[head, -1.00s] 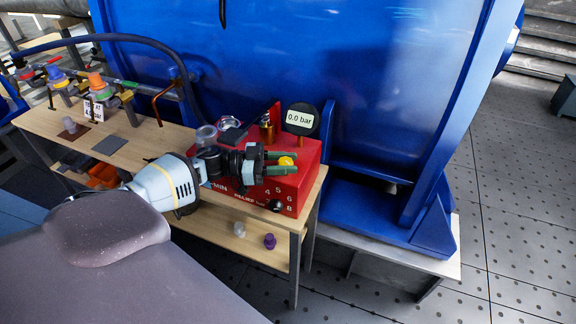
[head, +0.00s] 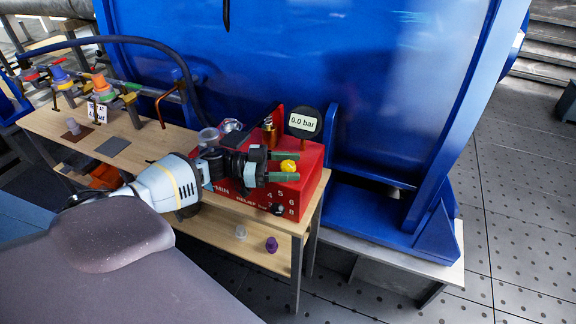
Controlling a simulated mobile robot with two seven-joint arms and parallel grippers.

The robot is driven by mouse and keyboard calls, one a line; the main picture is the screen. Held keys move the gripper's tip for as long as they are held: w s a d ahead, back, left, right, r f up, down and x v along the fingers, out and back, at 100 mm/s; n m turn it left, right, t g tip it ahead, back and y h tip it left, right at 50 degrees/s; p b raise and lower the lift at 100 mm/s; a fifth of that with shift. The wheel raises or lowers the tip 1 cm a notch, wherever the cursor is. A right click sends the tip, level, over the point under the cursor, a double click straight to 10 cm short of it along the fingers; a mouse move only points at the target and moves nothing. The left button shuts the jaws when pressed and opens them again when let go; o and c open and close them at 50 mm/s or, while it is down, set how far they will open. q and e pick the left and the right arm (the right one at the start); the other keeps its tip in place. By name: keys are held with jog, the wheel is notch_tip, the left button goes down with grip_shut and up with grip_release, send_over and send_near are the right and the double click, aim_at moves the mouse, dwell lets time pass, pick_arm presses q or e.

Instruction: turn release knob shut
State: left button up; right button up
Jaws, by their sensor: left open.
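A red box (head: 312,160) stands on the right end of the wooden bench, with white numbers and "RELIEF" lettering on its front and top. A yellow knob (head: 288,166) sits on the box. My left gripper (head: 294,166) reaches over the box from the left. Its green fingers are apart, one on either side of the yellow knob; a gap shows around the knob, though contact is hard to tell. A small black knob (head: 278,209) is low on the front. The gauge (head: 303,121) on the box reads 0.0 bar. My right gripper is not in view.
A brass fitting (head: 269,132) and a clear cup (head: 208,136) stand near the gripper. A purple cap (head: 271,244) and a white cap (head: 240,232) sit on the lower shelf. A large blue housing (head: 400,70) rises close behind the bench.

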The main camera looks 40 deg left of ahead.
pick_arm(q)
jog(key=b+v, duration=0.1)
jog(key=v, duration=0.5)
jog(key=shift+s+a+f, duration=0.1)
jog(key=shift+a, duration=0.05)
jog(key=shift+s+a, duration=0.35)
jog(key=shift+a, duration=0.25)
